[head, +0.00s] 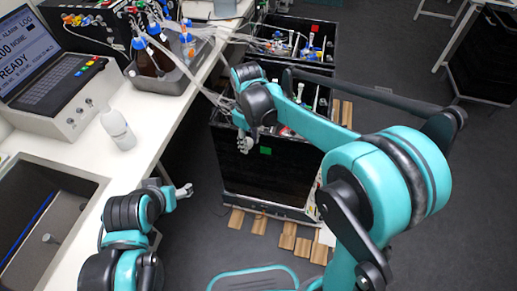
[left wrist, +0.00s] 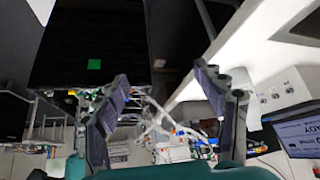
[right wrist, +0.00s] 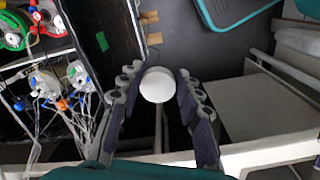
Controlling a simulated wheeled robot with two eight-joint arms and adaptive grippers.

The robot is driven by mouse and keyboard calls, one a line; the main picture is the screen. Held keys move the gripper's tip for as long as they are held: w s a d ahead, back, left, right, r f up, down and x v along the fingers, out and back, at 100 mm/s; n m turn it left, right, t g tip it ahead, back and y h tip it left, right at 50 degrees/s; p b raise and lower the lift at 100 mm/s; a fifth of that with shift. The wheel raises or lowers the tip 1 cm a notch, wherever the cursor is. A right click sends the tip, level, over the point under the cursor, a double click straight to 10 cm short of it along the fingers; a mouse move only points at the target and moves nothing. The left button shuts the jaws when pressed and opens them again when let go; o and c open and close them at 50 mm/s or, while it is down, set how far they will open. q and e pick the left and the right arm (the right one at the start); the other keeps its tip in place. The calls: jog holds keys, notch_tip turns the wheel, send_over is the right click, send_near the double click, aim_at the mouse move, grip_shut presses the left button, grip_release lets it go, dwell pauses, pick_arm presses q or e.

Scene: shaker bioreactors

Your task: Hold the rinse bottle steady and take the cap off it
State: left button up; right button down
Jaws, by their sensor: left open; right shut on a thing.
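My right gripper (head: 244,142) is over the black crate, away from the bench. In the right wrist view its fingertips are shut on a white round cap (right wrist: 157,85).
A console with a screen (head: 62,85) stands behind the bottle. A grey tray (head: 160,82) with brown bottles and tubing is farther back on the bench. Black crates (head: 262,175) stand on wooden slats on the floor. Bench around the bottle is clear.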

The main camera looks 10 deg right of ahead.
jog(key=shift+a+r, duration=0.15)
pick_arm(q)
jog(key=w+d+f+m+t+h, duration=0.1)
jog(key=w+d+m+h, duration=0.1)
jog(key=w+d, duration=0.3)
jog(key=w+d+f+m+t+h, duration=0.1)
jog(key=w+d+f+m+h, duration=0.1)
jog(key=d, duration=0.7)
jog(key=w+d+f+m+h, duration=0.1)
jog(key=w+d+m+h, duration=0.3)
jog(key=w+d, duration=0.3)
jog(key=shift+w+d+f+t+h, duration=0.15)
jog(key=shift+w+f+t+h, duration=0.1)
jog(key=shift+w, duration=0.25)
jog(key=shift+w+d+f+t+h, duration=0.15)
jog(key=shift+w+h, duration=0.1)
jog(key=shift+w, duration=0.2)
jog(key=shift+a, duration=0.1)
jog(key=shift+m, duration=0.3)
jog(key=c, duration=1.2)
jog(key=shift+s, duration=0.1)
pick_arm(e)
jog(key=c, duration=1)
grip_release()
jog(key=shift+o, duration=0.2)
